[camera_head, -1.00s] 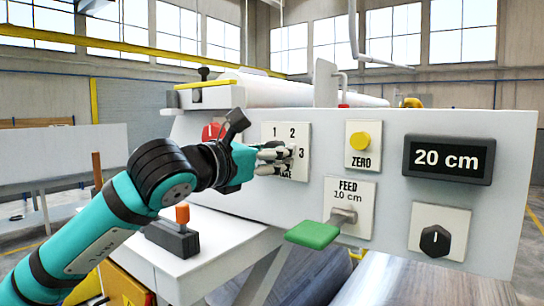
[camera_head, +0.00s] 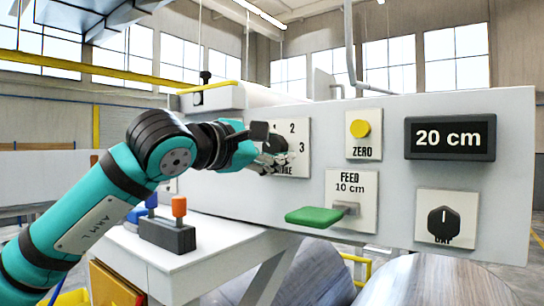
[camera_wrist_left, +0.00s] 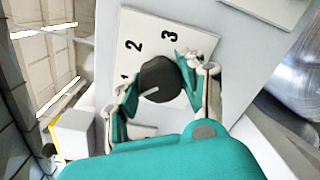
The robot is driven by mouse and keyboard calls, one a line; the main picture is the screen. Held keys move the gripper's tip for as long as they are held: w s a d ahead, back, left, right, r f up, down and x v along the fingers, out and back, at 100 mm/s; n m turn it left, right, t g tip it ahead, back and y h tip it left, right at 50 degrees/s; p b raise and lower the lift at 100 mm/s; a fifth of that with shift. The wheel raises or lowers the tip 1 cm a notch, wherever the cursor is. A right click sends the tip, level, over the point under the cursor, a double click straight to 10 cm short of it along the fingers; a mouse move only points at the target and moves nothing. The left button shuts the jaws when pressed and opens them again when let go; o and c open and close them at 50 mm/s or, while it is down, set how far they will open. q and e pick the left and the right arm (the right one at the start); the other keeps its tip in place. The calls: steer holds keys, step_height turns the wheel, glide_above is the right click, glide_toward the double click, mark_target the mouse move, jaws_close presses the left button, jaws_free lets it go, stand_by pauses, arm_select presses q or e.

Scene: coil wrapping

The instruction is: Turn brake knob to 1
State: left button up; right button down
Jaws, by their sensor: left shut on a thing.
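The brake knob (camera_head: 277,142) is a dark round knob on a white plate (camera_head: 303,165) marked 2 and 3, with the label partly covered. My left gripper (camera_head: 272,156) is at the knob and hides its lower left. In the left wrist view the black knob (camera_wrist_left: 160,77) sits between the two fingers, which are shut on its sides. The numbers 2 and 3 are readable there, and the 1 is partly hidden. A pale pointer line on the knob runs toward the lower left of that view. My right gripper is not in view.
To the right on the panel are a yellow ZERO button (camera_head: 360,128), a 20 cm display (camera_head: 450,137), a green FEED lever (camera_head: 315,216) and a black knob (camera_head: 443,224). A small table (camera_head: 215,245) below holds a dark block (camera_head: 167,234) with orange and blue handles.

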arm_select(q)
steer(key=shift+m, duration=1)
steer(key=shift+b, duration=0.3)
steer(key=o, duration=1.2)
steer(key=v, duration=1.2)
steer(key=shift+f, duration=0.1)
